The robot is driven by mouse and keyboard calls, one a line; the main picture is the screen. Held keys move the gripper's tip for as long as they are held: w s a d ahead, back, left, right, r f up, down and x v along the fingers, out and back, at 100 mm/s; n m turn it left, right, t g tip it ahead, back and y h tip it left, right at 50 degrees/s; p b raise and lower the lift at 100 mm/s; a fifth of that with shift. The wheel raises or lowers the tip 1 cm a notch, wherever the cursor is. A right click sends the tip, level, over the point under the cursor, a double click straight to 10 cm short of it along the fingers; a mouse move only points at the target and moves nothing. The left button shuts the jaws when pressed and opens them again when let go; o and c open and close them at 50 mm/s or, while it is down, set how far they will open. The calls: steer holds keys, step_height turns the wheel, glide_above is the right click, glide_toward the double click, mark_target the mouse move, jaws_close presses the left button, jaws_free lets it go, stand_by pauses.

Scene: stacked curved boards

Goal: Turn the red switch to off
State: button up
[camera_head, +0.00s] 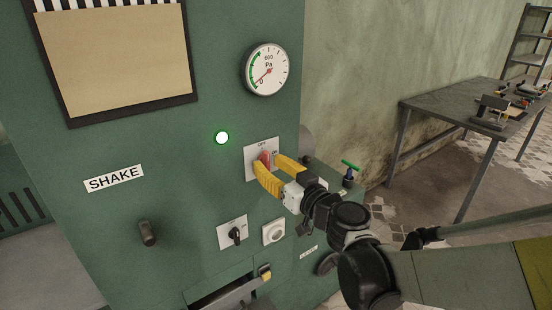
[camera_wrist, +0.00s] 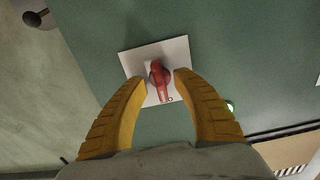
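The red switch (camera_head: 264,158) is a rotary knob on a white square plate (camera_head: 250,170) on the green machine front. A label that looks like OFF is above it and a shorter one is at its upper right. In the wrist view the red switch (camera_wrist: 159,78) shows in full, its narrow end pointing down and slightly right. My gripper (camera_head: 269,164) has yellow fingers, open, at the plate. In the wrist view the fingertips of my gripper (camera_wrist: 159,78) are on either side of the knob, with visible gaps. I cannot tell their exact depth against the knob.
A green light (camera_head: 222,138) is lit at the switch's upper left. A pressure gauge (camera_head: 265,70) is above, its needle near the low end. A black knob (camera_head: 236,234) and a round white control (camera_head: 273,232) are below. A table (camera_head: 440,98) stands at the right.

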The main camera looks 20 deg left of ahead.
steer(key=shift+d, duration=0.1)
steer(key=v, duration=0.7)
stand_by(0.5)
steer(key=s+d+f+m+g+h, duration=0.1)
steer(key=s+d+f+m+h, duration=0.2)
steer(key=d, duration=0.7)
steer(key=s+d+f+m+g+h, duration=0.2)
steer(key=s+d+f+m+h, duration=0.1)
steer(key=s+d+h, duration=0.3)
steer(key=s+d+f+m+g+h, duration=0.1)
steer(key=s+d+f+m+h, duration=0.2)
steer(key=s+d, duration=0.5)
steer(key=d+f+h, duration=0.1)
steer(key=d, duration=0.5)
steer(key=shift+d+g+h, duration=0.3)
steer(key=shift+d+h, duration=0.1)
steer(key=shift+a, duration=0.1)
